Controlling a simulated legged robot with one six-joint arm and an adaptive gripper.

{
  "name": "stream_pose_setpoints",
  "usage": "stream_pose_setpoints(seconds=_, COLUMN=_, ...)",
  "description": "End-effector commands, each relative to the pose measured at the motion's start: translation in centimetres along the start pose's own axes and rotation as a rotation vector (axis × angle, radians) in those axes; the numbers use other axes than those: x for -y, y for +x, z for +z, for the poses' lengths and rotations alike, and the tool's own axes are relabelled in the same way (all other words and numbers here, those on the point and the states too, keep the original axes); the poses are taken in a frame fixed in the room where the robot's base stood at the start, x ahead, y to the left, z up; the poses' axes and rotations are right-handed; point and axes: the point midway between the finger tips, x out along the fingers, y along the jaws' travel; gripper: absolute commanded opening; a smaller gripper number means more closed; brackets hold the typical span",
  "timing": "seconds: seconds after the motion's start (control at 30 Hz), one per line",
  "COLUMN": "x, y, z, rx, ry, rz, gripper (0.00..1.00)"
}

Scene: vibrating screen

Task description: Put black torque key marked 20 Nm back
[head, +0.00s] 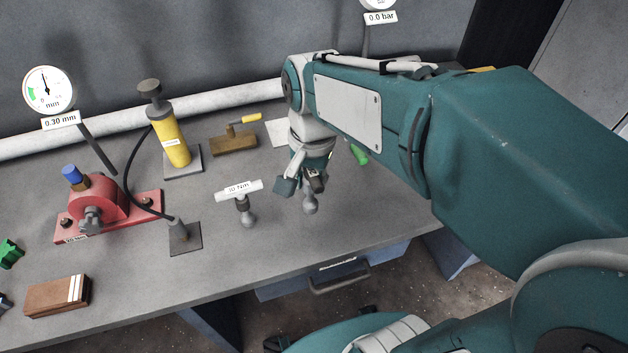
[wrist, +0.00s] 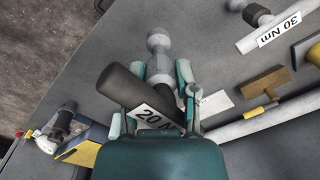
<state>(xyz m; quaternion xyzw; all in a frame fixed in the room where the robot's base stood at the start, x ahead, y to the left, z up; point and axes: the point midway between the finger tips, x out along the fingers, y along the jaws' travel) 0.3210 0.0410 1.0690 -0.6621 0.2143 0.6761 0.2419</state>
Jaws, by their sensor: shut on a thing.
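The black torque key (wrist: 128,84) with a white 20 Nm label (wrist: 160,118) is between the fingers of my gripper (wrist: 160,88) in the wrist view. Its dark bar lies across the grip at a slant, and its grey rounded end (wrist: 158,42) points away from the palm. In the head view my gripper (head: 303,182) is over the bench near its front edge, shut on the key. Only the key's grey lower end (head: 310,204) shows clearly there. I cannot tell whether that end touches the bench.
A white-handled key marked 30 Nm (head: 239,189) stands just left of my gripper. Behind are a brown block with a yellow handle (head: 234,143) and a yellow cylinder (head: 171,143). A red machine (head: 100,207) stands left. A drawer handle (head: 340,277) is below the front edge.

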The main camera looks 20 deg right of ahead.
Motion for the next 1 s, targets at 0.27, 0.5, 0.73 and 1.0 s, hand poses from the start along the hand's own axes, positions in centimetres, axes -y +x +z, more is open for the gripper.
stream_pose_setpoints(seconds=0.27, x=0.7, y=3.8, z=-4.8, rx=0.005, ry=0.004, rz=0.003, gripper=0.0)
stream_pose_setpoints(seconds=0.5, x=1.4, y=6.2, z=-6.7, rx=-0.001, ry=0.0, rz=0.002, gripper=0.0)
stream_pose_setpoints(seconds=0.73, x=1.2, y=9.0, z=-7.5, rx=0.002, ry=-0.002, rz=0.0, gripper=0.0)
stream_pose_setpoints(seconds=1.0, x=1.2, y=9.8, z=-7.5, rx=-0.001, ry=-0.002, rz=-0.002, gripper=0.0)
